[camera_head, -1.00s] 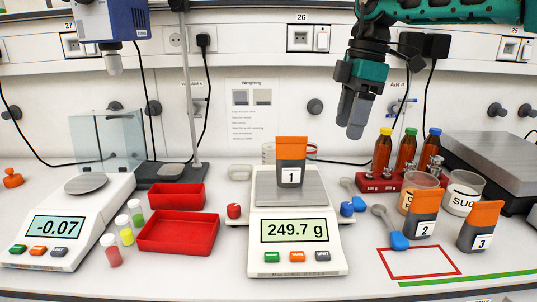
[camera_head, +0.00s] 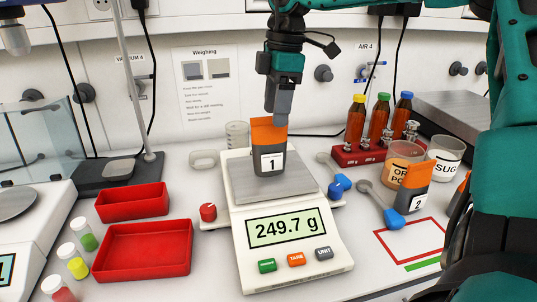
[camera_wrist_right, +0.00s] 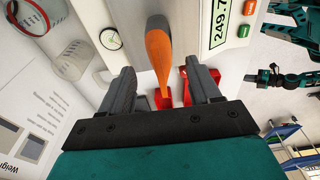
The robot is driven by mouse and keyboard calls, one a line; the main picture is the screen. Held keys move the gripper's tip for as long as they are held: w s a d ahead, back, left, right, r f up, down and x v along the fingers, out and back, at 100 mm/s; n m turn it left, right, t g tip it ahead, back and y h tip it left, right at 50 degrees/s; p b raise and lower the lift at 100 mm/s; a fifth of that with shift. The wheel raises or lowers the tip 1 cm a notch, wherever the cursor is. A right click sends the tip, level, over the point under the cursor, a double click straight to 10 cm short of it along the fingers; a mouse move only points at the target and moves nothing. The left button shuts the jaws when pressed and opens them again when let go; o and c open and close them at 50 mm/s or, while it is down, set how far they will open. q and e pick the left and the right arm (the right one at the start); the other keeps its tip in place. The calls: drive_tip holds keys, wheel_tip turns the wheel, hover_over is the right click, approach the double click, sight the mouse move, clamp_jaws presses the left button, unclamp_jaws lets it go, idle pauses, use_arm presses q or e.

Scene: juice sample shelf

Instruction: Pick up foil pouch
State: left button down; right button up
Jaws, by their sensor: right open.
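The foil pouch labelled 1 (camera_head: 268,160), dark grey with an orange top, stands upright on the scale pan (camera_head: 312,183). In the right wrist view its orange top (camera_wrist_right: 158,48) shows edge-on between and beyond the fingertips. My right gripper (camera_head: 278,110) comes down from above, its fingers at the pouch's top edge in the head view. In the right wrist view the right gripper (camera_wrist_right: 160,80) is open, with a finger to either side of the pouch line. A small teal and black arm end (camera_wrist_right: 275,77), seemingly my left gripper, shows there; its jaws are too small to read.
The scale (camera_head: 290,262) reads 249.7 g. Red trays (camera_head: 145,252) and capped vials lie left. A second pouch labelled 2 (camera_head: 414,186), a blue scoop (camera_head: 393,217), beakers and a red rack (camera_head: 362,154) of bottles stand right. My arm covers the right edge.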

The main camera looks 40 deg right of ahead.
sight(268, 132)
drive_tip(key=shift+w+a+f, duration=0.15)
drive_tip(key=shift+a+f, duration=0.05)
drive_tip(key=shift+f, duration=0.8)
drive_tip(key=shift+w+a+f, duration=0.2)
drive_tip(key=shift+f, duration=0.75)
drive_tip(key=shift+w+a+f, duration=0.15)
drive_tip(key=shift+a+f, duration=0.05)
drive_tip(key=shift+f, duration=0.8)
drive_tip(key=shift+c, duration=0.3)
clamp_jaws()
